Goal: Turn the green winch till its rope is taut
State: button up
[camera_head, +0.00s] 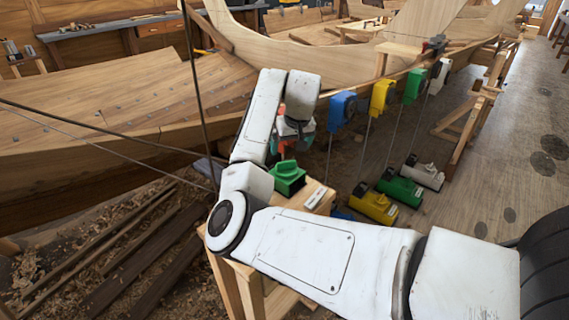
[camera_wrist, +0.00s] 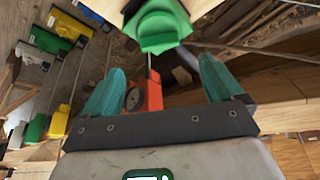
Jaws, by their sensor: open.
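The green winch (camera_head: 400,188) lies on the floor in the head view, between a yellow and a pale winch. A thin rope runs up from it to a green block (camera_head: 413,87) on the rail; I cannot tell how taut it is. My gripper (camera_head: 300,132) hangs over the wooden stand, away from that winch. A separate green fitting (camera_head: 287,177) sits on the stand below the gripper; a green part (camera_wrist: 157,25) shows beyond the fingertips in the wrist view.
The yellow winch (camera_head: 373,207) and the pale winch (camera_head: 423,172) flank the green one. Blue (camera_head: 342,110) and yellow (camera_head: 382,97) blocks hang from the rail. The wooden stand (camera_head: 240,277) is under my arm. Planked hull (camera_head: 150,95) fills the left; floor at right is open.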

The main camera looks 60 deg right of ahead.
aim_at(287, 162)
jog(key=x, duration=0.9)
jog(key=shift+f, duration=0.1)
jog(key=c, duration=1)
